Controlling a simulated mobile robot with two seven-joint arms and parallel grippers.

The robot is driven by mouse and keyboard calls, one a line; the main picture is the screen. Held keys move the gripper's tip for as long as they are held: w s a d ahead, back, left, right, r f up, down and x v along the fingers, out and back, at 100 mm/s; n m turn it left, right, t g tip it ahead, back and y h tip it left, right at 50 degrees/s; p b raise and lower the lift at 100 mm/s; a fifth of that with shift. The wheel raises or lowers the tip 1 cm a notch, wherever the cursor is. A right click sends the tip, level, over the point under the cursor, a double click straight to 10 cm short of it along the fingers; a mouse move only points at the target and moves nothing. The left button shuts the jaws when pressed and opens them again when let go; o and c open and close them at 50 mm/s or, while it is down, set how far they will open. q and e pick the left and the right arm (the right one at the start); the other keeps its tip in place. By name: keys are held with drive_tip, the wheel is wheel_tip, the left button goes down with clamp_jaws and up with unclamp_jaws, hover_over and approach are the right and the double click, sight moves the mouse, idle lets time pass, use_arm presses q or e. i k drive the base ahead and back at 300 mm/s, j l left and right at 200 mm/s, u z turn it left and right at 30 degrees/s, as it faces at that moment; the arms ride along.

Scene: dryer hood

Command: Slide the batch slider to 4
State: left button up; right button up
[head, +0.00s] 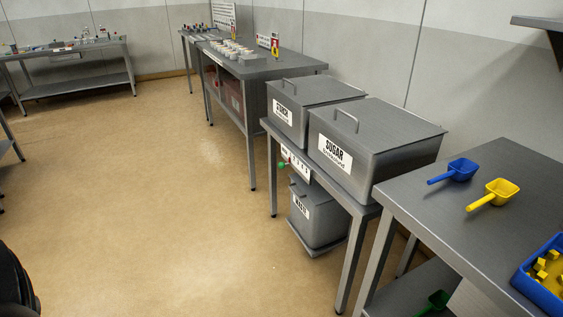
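The batch slider is a white scale strip (297,163) on the front edge of the metal table that carries the starch and sugar bins. Small dark digits run along it, too small to read surely. A green knob (282,165) sits at the left end of the strip, near its lower edge. Neither of my grippers shows in the head view, so nothing of mine is seen touching the knob.
The sugar bin (370,145) and another lidded bin (312,101) stand above the strip; a third bin (318,217) is below. A nearer table (500,240) holds a blue scoop (461,169) and a yellow scoop (500,191). The floor (170,210) at left is clear.

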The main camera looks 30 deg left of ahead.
sight(282, 164)
drive_tip(key=i+j, duration=0.2)
drive_tip(key=j, duration=0.15)
drive_tip(key=i+j+z, duration=0.1)
drive_tip(key=j, duration=0.3)
drive_tip(key=i+j, duration=0.25)
drive_tip(key=i+j+z, duration=0.1)
drive_tip(key=j, duration=0.4)
drive_tip(key=i+j, duration=0.45)
drive_tip(key=j, duration=0.3)
drive_tip(key=i+j+z, duration=0.1)
drive_tip(key=j, duration=0.3)
drive_tip(key=i+j, duration=0.2)
drive_tip(key=j, duration=0.2)
drive_tip(key=z, duration=0.05)
